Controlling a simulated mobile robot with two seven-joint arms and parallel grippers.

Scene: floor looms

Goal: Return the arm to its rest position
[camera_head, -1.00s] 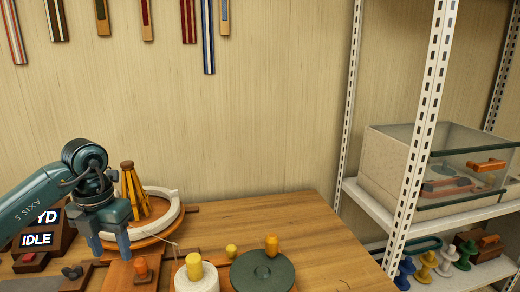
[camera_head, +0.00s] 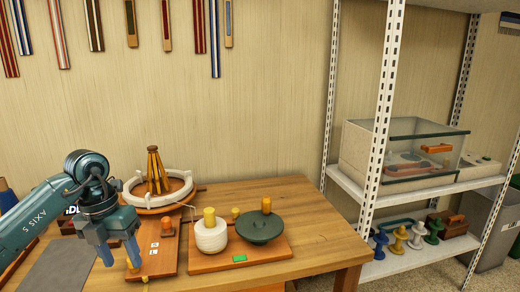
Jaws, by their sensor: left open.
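My left gripper (camera_head: 119,256) hangs at the lower left, fingers pointing down. Its jaws are apart, with nothing seen held between them. It is in front of the left part of the wooden table (camera_head: 325,212), over or beside a wooden board (camera_head: 160,262) with an orange knob; the exact height is hard to tell. The teal arm (camera_head: 38,214) comes in from the left edge, bent at the joint above the gripper. My right gripper is not in view.
A white ring with a wooden tripod (camera_head: 157,172) stands behind the gripper. A white metal shelf (camera_head: 384,120) stands at right. The table's right side is clear.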

